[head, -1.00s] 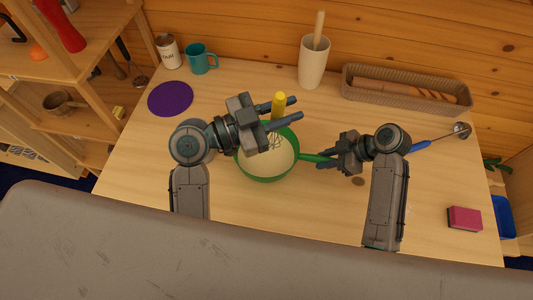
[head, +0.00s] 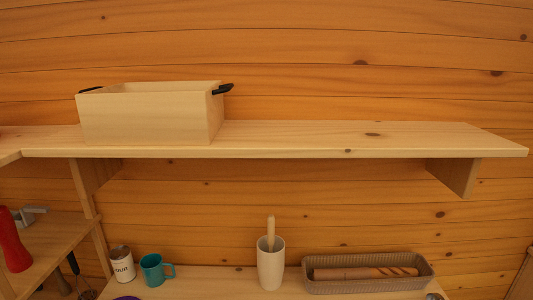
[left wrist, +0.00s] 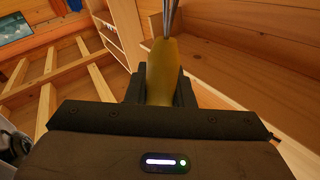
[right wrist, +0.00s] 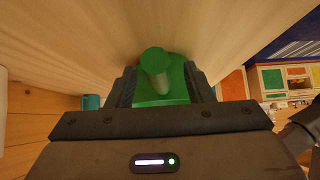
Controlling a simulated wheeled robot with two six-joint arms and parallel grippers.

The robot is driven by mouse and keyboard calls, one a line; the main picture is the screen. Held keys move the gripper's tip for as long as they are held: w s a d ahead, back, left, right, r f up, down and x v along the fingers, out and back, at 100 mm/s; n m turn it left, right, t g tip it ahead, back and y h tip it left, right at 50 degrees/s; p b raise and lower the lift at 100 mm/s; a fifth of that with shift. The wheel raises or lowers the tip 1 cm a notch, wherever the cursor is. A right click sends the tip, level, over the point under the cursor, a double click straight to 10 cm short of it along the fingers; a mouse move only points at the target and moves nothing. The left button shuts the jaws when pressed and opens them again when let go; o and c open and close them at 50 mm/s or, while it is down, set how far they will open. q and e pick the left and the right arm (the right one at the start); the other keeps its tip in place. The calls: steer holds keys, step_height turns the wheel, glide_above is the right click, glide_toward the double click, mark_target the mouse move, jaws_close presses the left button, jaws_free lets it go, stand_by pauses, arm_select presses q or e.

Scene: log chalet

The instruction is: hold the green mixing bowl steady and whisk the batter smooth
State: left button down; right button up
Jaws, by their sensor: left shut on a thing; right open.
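In the left wrist view my left gripper (left wrist: 160,92) is shut on the yellow handle of the whisk (left wrist: 163,65). The whisk's metal wires run up out of the picture, so their tips are hidden. In the right wrist view my right gripper (right wrist: 160,90) is open, with the green handle of the mixing bowl (right wrist: 155,66) between its fingers. The bowl's body and the batter are out of sight. The head view shows neither gripper, nor the bowl or whisk.
In the head view a wooden box (head: 150,117) with black handles sits on a wall shelf (head: 330,138). Below stand a white canister (head: 121,264), a teal mug (head: 154,270), a cream crock (head: 270,266) and a wicker basket (head: 367,286) with a rolling pin. Shelving is at left.

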arm_select(q)
steer(key=shift+s+d, duration=0.15)
steer(key=shift+d, duration=0.05)
arm_select(e)
steer(key=v, duration=0.8)
steer(key=shift+a, duration=0.1)
steer(key=x, duration=0.8)
arm_select(q)
step_height(320, 180, down, 2)
steer(key=shift+f, duration=0.25)
